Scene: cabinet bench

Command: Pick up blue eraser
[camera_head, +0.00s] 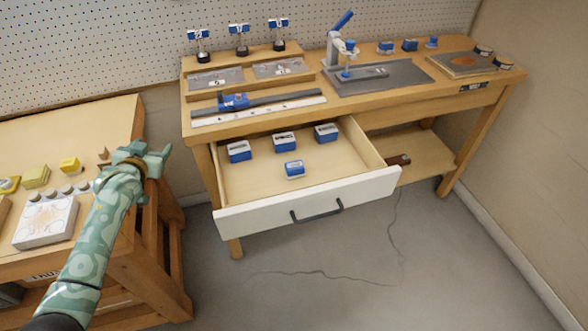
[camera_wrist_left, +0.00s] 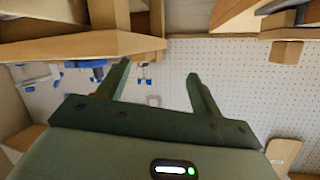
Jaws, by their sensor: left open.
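My left gripper (camera_head: 158,157) is up over the right edge of the left-hand bench, left of the drawer and well apart from the block. In the left wrist view its two fingers (camera_wrist_left: 157,80) are spread with nothing between them. The eraser cannot be made out in that view. My right gripper is in neither view.
The drawer belongs to a wooden workbench (camera_head: 445,97) bearing a ruler, a press and mats. Its white front (camera_head: 285,212) has a dark handle. The left bench (camera_head: 110,115) carries yellow blocks and a white box (camera_head: 45,222).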

